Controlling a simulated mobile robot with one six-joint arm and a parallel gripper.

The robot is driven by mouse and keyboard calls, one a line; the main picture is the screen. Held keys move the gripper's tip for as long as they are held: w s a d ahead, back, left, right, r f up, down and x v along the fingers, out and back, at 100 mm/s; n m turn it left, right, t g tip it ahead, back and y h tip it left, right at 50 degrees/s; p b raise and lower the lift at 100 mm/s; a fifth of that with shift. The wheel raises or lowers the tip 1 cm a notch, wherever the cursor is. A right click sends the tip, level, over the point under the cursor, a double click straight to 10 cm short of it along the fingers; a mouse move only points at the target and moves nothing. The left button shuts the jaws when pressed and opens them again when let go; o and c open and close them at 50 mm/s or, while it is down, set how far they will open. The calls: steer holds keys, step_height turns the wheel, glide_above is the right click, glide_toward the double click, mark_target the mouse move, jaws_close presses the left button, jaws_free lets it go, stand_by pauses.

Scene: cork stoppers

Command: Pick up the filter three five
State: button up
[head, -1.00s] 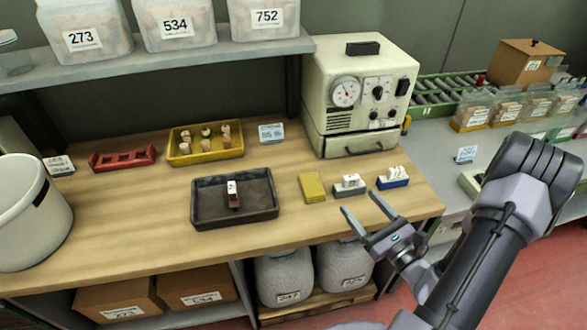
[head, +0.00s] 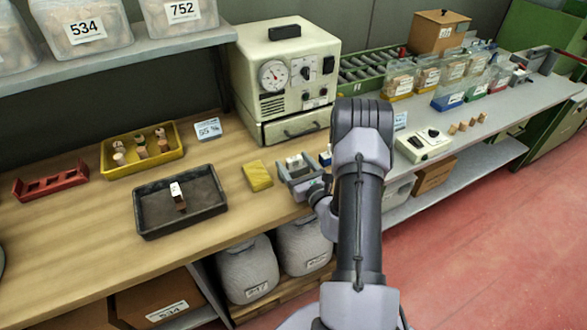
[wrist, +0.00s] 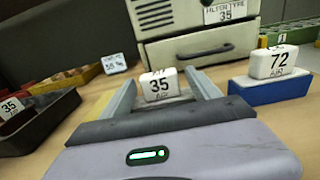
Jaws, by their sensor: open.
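My open gripper (head: 299,172) is low over the bench edge, fingers pointing at the filter. In the wrist view one finger lies to each side of the filter; I cannot tell whether either touches it. A similar white filter marked 72 (wrist: 274,64) on a blue base (wrist: 270,90) stands to the right. In the head view my arm hides most of it.
A yellow block (head: 258,175) stands left of the filter. A dark tray (head: 149,230) holds an item marked 35 (wrist: 12,106). Behind are a yellow tray (head: 108,165) with stoppers and a cream machine (head: 290,110) labelled with filter type 35. A red rack (head: 50,182) is far left.

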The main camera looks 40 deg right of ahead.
steer(key=shift+w, duration=0.25)
steer(key=shift+s, duration=0.1)
steer(key=c, duration=1.4)
steer(key=shift+d+r, duration=0.1)
steer(key=shift+c, duration=0.2)
